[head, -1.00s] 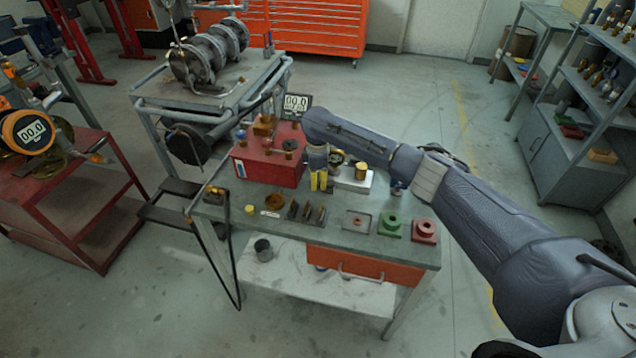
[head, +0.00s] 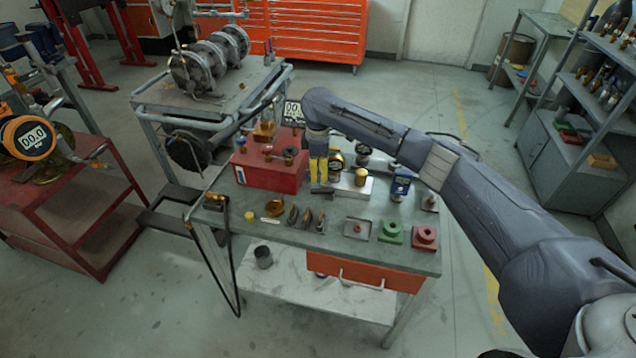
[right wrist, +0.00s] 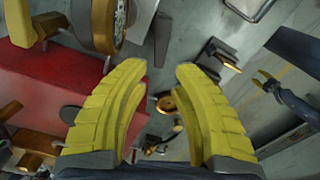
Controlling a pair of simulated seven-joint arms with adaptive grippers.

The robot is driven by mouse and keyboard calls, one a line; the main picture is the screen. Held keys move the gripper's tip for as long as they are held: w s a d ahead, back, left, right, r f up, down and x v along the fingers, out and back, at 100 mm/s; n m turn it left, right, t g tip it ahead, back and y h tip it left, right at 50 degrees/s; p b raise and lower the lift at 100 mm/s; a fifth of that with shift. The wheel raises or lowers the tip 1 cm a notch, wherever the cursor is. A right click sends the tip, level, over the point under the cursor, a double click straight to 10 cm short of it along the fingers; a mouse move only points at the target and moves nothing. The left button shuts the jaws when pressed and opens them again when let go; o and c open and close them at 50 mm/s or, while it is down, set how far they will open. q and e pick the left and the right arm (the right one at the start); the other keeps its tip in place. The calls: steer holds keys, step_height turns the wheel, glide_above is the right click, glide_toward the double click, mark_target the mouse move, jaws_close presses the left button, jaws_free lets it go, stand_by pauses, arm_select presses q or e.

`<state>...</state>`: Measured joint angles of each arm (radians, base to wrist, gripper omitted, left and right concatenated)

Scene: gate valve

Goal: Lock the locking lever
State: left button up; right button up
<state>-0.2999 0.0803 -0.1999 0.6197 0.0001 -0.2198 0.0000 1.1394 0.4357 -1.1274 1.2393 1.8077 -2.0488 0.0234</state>
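My right gripper (head: 319,188) hangs fingers-down over the workbench, just right of the red box (head: 270,174). In the right wrist view its yellow fingers (right wrist: 162,68) are open with a clear gap and nothing held. The red box also fills the left of that view (right wrist: 45,85), with brass and dark fittings above it. A small dark pointed metal piece (right wrist: 164,35) shows in line with the gap, but I cannot tell whether it is the locking lever. I cannot single out the lever in the head view.
A trolley with a flanged valve (head: 209,60) stands behind. The red cart (head: 80,190) stands left.

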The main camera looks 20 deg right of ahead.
mark_target(318, 190)
steer(key=shift+r, duration=2.45)
steer(key=shift+s+f, duration=0.1)
steer(key=shift+c, duration=1)
steer(key=s+a+f+m, duration=0.1)
steer(key=m, duration=0.1)
steer(key=s+a+f+m+t, duration=0.1)
steer(key=a+m, duration=0.1)
steer(key=s+a+f+m, duration=0.1)
steer(key=s+a+m, duration=0.1)
steer(key=m, duration=0.1)
steer(key=shift+t, duration=0.4)
jaws_close()
steer(key=s+d+m+t+h, duration=0.1)
steer(key=s+d+m+t, duration=0.2)
steer(key=m, duration=0.8)
steer(key=shift+s+x, duration=0.2)
steer(key=shift+x, duration=2.25)
steer(key=shift+s+x, duration=0.2)
steer(key=shift+x, duration=2.25)
